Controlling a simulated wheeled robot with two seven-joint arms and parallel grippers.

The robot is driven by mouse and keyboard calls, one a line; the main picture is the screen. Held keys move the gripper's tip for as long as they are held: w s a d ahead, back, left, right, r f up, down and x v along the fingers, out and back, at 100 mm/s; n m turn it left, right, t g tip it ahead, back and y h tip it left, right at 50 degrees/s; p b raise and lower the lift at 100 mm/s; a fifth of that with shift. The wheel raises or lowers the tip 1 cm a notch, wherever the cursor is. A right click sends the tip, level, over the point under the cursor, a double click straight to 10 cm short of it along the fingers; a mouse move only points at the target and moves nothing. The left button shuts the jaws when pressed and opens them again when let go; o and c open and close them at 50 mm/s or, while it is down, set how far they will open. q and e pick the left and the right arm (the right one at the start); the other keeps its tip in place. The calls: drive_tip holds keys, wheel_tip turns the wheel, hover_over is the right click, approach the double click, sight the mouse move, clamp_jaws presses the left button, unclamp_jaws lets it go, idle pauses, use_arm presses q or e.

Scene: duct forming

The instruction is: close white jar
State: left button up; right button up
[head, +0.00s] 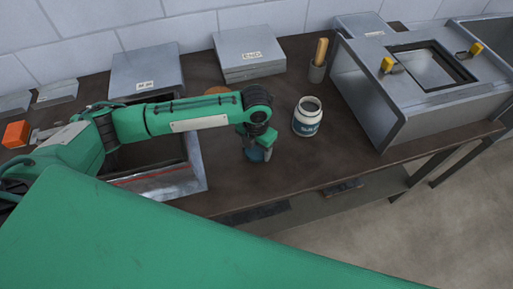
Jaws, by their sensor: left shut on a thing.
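The white jar (307,119) stands upright on the dark worktop, with a blue label on its side. The fingers partly hide this thing. My right gripper is not in view.
A metal box (197,178) with a red line lies under my left arm. Grey boxes (249,53) stand along the wall. A large metal housing (365,100) stands to the right. Worktop right of the jar is clear.

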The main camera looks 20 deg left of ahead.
sight(256, 150)
use_arm(q)
wheel_tip(256, 150, up, 20)
drive_tip(key=b, duration=0.2)
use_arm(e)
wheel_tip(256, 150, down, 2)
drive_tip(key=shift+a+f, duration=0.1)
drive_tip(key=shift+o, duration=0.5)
